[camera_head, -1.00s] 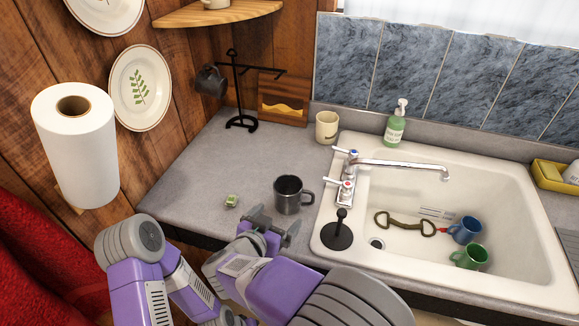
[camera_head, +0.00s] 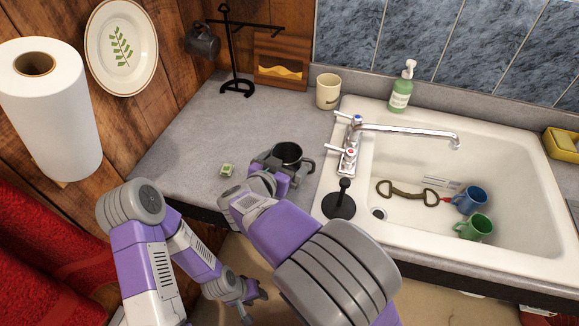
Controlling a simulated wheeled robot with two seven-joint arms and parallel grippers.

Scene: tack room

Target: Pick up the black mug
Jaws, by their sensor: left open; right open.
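The black mug (camera_head: 289,152) stands upright on the grey counter, left of the sink; its rim and dark inside show, while its lower body is partly hidden. My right gripper (camera_head: 283,168) is open at the mug's near side, its fingers reaching along the mug's left and right sides. I cannot tell whether they touch it. My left gripper (camera_head: 248,292) is open and empty, low in the view below the counter's front edge. Another dark mug (camera_head: 203,41) hangs on the black mug rack (camera_head: 234,60) at the back left.
The sink (camera_head: 400,235) on the right holds a blue mug (camera_head: 470,200) and a green mug (camera_head: 474,227). A black plunger-like thing (camera_head: 340,203) and the faucet (camera_head: 350,140) stand right of the black mug. A cream cup (camera_head: 328,91) is behind; a small green block (camera_head: 227,170) lies left.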

